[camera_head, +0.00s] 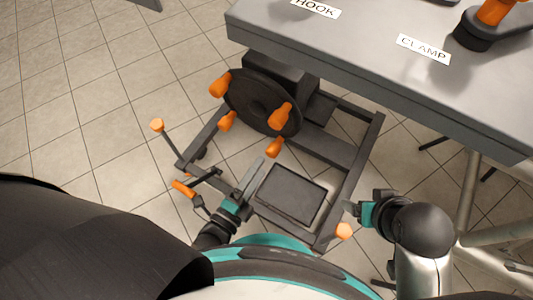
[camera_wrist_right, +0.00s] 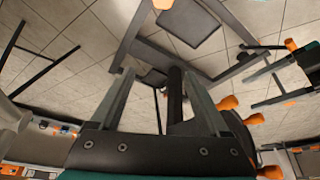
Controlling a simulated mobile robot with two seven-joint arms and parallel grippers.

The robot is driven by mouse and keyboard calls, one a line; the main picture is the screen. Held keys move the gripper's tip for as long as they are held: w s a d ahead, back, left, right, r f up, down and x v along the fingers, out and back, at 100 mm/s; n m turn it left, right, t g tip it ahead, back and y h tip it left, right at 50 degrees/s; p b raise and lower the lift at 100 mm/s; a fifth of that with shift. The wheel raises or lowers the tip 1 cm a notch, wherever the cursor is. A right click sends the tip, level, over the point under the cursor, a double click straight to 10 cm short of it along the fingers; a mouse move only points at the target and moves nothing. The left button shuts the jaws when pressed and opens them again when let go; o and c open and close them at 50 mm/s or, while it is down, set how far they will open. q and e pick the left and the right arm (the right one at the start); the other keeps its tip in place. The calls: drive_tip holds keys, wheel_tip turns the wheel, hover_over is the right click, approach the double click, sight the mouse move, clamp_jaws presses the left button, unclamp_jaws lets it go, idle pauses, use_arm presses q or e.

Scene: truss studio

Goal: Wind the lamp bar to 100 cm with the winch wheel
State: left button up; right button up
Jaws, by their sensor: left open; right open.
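The winch wheel (camera_head: 262,103) is a dark disc with several orange handles around its rim, mounted on a dark floor frame. In the right wrist view, orange handles (camera_wrist_right: 228,103) show to the right of my right gripper, and part of the wheel is hidden behind it. My left gripper (camera_head: 252,178) is open and empty, below the wheel and apart from its handles. My right gripper (camera_head: 352,208) is at the lower right of the frame, away from the wheel; in the right wrist view its two fingers (camera_wrist_right: 160,95) stand apart with nothing between them. The lamp bar is not identifiable.
A grey table (camera_head: 380,60) with HOOK (camera_head: 316,8) and CLAMP (camera_head: 423,49) labels overhangs at the upper right. An orange-handled clamp (camera_head: 480,30) stands on it. Orange-tipped levers (camera_head: 157,125) rise from the frame's left side. A dark tray (camera_head: 290,195) sits low in the frame. Tiled floor is open at left.

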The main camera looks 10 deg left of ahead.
use_arm(q)
drive_tip(key=p+v, duration=0.1)
drive_tip(key=v, duration=0.6)
drive_tip(key=shift+s, duration=0.2)
use_arm(e)
wheel_tip(320, 180, down, 3)
drive_tip(key=shift+f, duration=0.1)
drive_tip(key=shift+a, duration=0.1)
